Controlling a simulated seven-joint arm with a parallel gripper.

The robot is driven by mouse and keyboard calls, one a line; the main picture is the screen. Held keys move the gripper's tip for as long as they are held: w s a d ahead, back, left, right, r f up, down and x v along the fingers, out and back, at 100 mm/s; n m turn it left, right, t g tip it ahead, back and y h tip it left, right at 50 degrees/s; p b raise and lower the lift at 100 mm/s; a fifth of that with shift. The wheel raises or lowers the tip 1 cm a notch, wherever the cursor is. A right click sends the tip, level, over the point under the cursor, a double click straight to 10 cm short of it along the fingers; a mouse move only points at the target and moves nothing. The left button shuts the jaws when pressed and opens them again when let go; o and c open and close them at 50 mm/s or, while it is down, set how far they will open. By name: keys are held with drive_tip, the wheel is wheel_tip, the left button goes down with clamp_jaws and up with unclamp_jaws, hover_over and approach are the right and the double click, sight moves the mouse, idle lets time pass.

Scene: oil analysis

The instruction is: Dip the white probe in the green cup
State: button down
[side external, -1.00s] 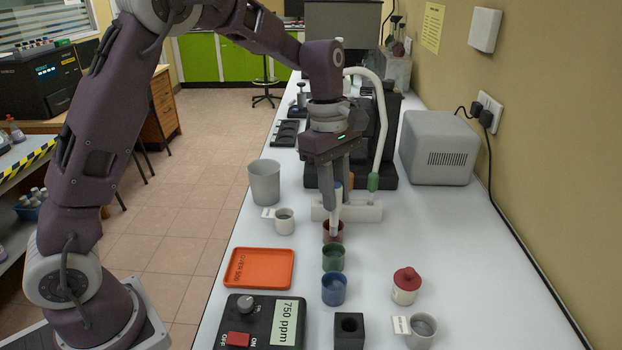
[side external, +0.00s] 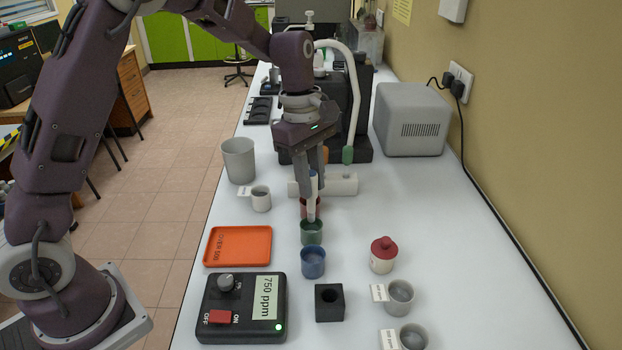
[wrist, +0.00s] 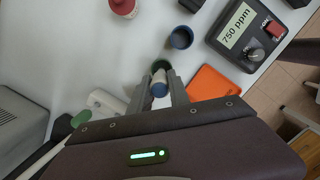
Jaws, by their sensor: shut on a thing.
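My gripper (side external: 312,168) is shut on the white probe (side external: 311,208), which hangs upright below the fingers. In the wrist view, the probe's blue top end (wrist: 159,90) shows between the fingers of my gripper (wrist: 159,92). The green cup (side external: 312,236) stands on the bench, right under the probe. The probe's lower tip is at the cup's far rim in the side view; I cannot tell whether it is inside or just above. The green cup also shows in the wrist view (wrist: 161,64), partly hidden by the probe.
A red cup (side external: 302,210) stands just behind the green one, partly hidden, and a blue cup (side external: 313,264) just in front. A black block (side external: 329,303), a control box (side external: 240,312), an orange tray (side external: 238,247) and a red-capped jar (side external: 382,256) stand around.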

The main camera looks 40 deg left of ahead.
sight(311, 201)
drive_tip(key=shift+f, duration=0.15)
drive_tip(key=shift+f, duration=1.1)
drive_tip(key=shift+f, duration=0.1)
drive_tip(key=shift+f, duration=1.25)
drive_tip(key=shift+r, duration=0.1)
idle(1.0)
drive_tip(key=shift+r, duration=3.85)
